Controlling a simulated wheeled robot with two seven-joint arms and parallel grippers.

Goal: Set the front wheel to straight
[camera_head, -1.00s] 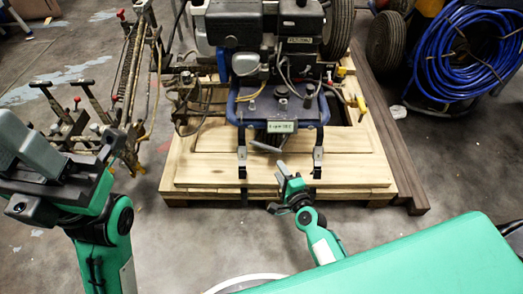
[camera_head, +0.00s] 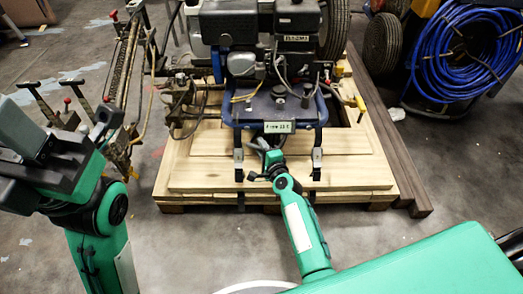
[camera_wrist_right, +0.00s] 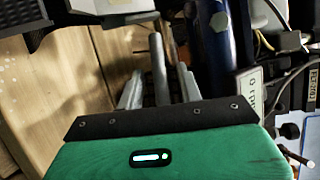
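The line striper (camera_head: 262,65) has an engine and a blue front frame, and stands on a wooden pallet. A small label plate (camera_head: 278,127) is on its front. I cannot make out the front wheel; it is hidden below the frame. My right gripper (camera_head: 268,160) is at the front of the machine, just under the label plate. In the right wrist view its fingers (camera_wrist_right: 158,92) are apart, with a grey metal bar (camera_wrist_right: 157,60) between them. I cannot tell whether they touch it. My left gripper (camera_head: 45,150) is at the left, away from the machine; its fingers are unclear.
The wooden pallet (camera_head: 215,172) carries two dark upright brackets, one on each side of my right gripper. A frame with levers and hoses (camera_head: 125,75) stands at the left. A coiled blue hose (camera_head: 465,50) is at the right. The floor in front is clear.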

